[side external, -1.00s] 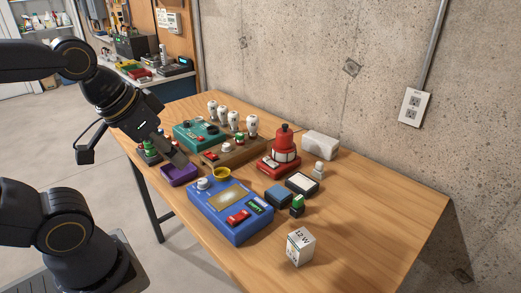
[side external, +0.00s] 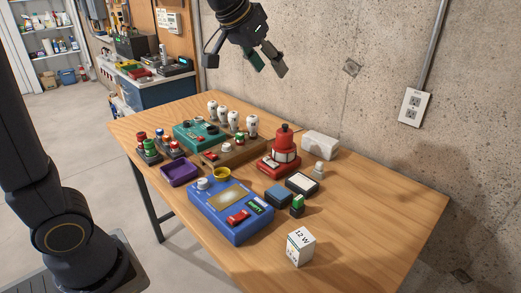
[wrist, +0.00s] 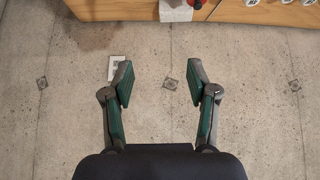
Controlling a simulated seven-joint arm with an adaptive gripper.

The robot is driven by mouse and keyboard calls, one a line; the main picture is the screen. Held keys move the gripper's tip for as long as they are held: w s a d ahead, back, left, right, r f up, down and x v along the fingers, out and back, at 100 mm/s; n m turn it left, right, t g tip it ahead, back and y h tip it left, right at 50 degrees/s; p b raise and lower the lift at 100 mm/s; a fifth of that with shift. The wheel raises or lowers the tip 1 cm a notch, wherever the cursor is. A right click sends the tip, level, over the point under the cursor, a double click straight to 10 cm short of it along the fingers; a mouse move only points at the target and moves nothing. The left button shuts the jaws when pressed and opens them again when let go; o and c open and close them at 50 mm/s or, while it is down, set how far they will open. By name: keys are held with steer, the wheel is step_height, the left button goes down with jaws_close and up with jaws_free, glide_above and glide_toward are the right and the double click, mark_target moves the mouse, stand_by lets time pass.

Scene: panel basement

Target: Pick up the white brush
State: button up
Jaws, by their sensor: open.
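Nothing in view can be clearly told as a brush. A white block-like thing (side external: 320,145) lies at the back of the wooden table, by the wall, behind the red device; it also shows at the top edge of the wrist view (wrist: 176,11), where its bristles or handle cannot be made out. My gripper (side external: 268,68) is high above the back of the table, in front of the concrete wall. In the wrist view my gripper (wrist: 160,82) has its two green-padded fingers wide apart, with only wall between them.
The table (side external: 350,235) holds a red device (side external: 283,150), a blue panel box (side external: 230,210), a teal box (side external: 197,134), a purple tray (side external: 179,173), a row of white bulbs (side external: 233,121) and a bulb carton (side external: 300,246). The table's front right is clear.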

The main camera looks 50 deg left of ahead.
steer(key=w+d+f, duration=0.1)
steer(key=w+f, duration=0.5)
steer(key=w, duration=0.4)
steer(key=g, duration=0.3)
glide_above(320, 162)
steer(key=s, duration=0.2)
steer(key=f, duration=2.3)
steer(key=shift+s+d+f, duration=0.2)
steer(key=shift+a+x, duration=0.2)
steer(key=shift+x, duration=2.9)
steer(key=shift+c, duration=0.4)
jaws_close()
